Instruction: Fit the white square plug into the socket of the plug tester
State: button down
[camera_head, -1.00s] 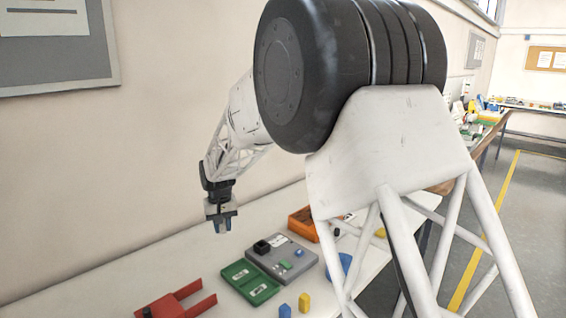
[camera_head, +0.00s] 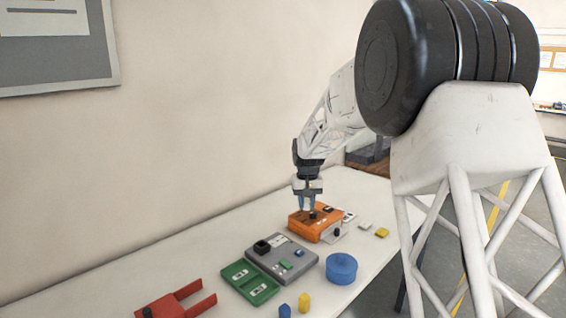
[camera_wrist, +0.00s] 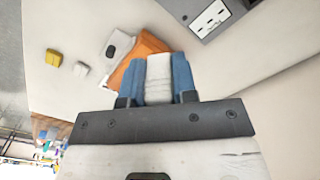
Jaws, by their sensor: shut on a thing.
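My gripper (camera_head: 307,203) is shut on a white block-like piece, which I take to be the white square plug (camera_wrist: 158,82). The plug sits between the blue fingers in the wrist view; its lower end is hidden. The gripper points down just above or at an orange box (camera_head: 328,222); I cannot tell whether they touch. The orange box also shows behind the fingers in the wrist view (camera_wrist: 150,46). A grey box with a white slotted panel (camera_wrist: 209,18) is at the upper right there. Which box is the plug tester is not certain.
Small white (camera_head: 365,225) and yellow (camera_head: 381,232) blocks lie right of the orange box. A grey device (camera_head: 283,262), green tray (camera_head: 250,283), blue round container (camera_head: 341,268) and red fork-shaped part (camera_head: 177,304) stand nearer. The wall is behind the white table.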

jog(key=d+r+m, duration=0.1)
jog(key=d, duration=0.9)
jog(key=shift+w+d+r, duration=0.15)
jog(key=shift+w, duration=0.3)
jog(key=s+a+f+n, duration=0.1)
jog(key=a+f+n, duration=0.2)
jog(key=a, duration=0.9)
jog(key=s+a+f+n, duration=0.2)
jog(key=a+f+n, duration=0.2)
jog(key=a, duration=0.9)
jog(key=shift+a+n, duration=0.2)
jog(key=shift+n, duration=0.7)
jog(key=shift+f, duration=0.1)
jog(key=shift+f, duration=0.15)
jog(key=shift+f, duration=2.75)
jog(key=shift+f, duration=1.05)
